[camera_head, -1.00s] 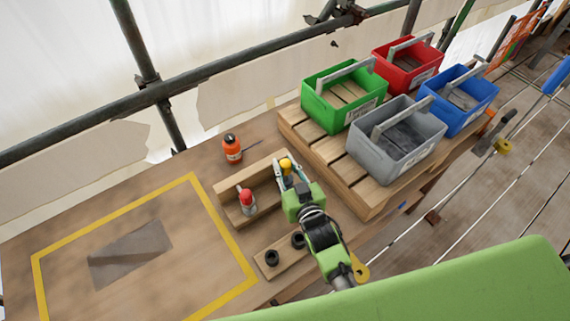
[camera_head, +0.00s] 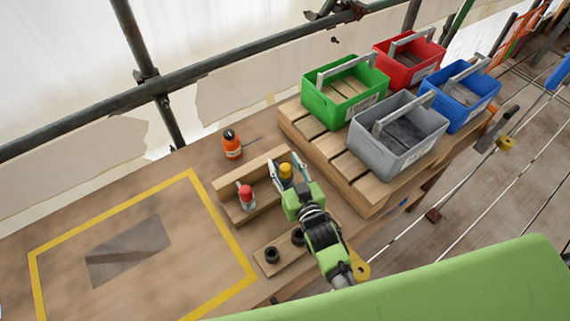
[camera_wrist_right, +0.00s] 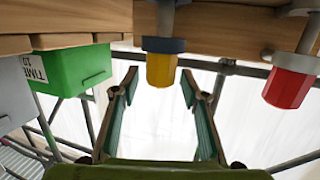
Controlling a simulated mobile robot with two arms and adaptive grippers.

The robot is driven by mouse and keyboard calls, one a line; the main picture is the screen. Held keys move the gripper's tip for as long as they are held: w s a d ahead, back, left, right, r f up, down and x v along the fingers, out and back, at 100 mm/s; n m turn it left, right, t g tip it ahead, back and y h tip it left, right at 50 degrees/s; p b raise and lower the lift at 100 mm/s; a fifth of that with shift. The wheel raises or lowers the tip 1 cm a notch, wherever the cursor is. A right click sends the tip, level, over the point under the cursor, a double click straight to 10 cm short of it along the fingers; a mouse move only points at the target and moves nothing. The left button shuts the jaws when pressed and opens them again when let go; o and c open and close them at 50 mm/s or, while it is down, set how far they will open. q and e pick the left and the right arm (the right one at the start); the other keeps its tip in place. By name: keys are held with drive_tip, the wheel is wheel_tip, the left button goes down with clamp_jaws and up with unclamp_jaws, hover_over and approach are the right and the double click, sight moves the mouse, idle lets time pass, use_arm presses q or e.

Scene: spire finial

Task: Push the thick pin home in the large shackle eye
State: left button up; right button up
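A pin with a yellow head (camera_head: 286,170) stands at a wooden stand (camera_head: 228,187); in the wrist view its yellow head (camera_wrist_right: 160,70) is against a blue-grey ring (camera_wrist_right: 163,45). A red-headed pin (camera_head: 246,192) is beside it, with its own grey ring (camera_wrist_right: 297,62) in the wrist view. I cannot tell which pin is thick or how deep either sits. My right gripper (camera_head: 285,160) is open, its fingers on either side of the yellow head. In the wrist view gaps separate both fingers (camera_wrist_right: 159,74) from the head. My left gripper is out of view.
A wooden strip with two black rings (camera_head: 272,256) lies near my right arm. An orange bottle (camera_head: 232,145) stands behind the stand. Green (camera_head: 345,108), red (camera_head: 408,60), blue (camera_head: 470,98) and grey (camera_head: 405,150) crates sit on a pallet at right. The yellow-outlined area is clear apart from a grey patch.

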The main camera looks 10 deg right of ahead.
drive_tip(key=shift+s, duration=0.2)
drive_tip(key=v, duration=1.1)
drive_tip(key=shift+s, duration=0.3)
drive_tip(key=shift+s+d, duration=0.1)
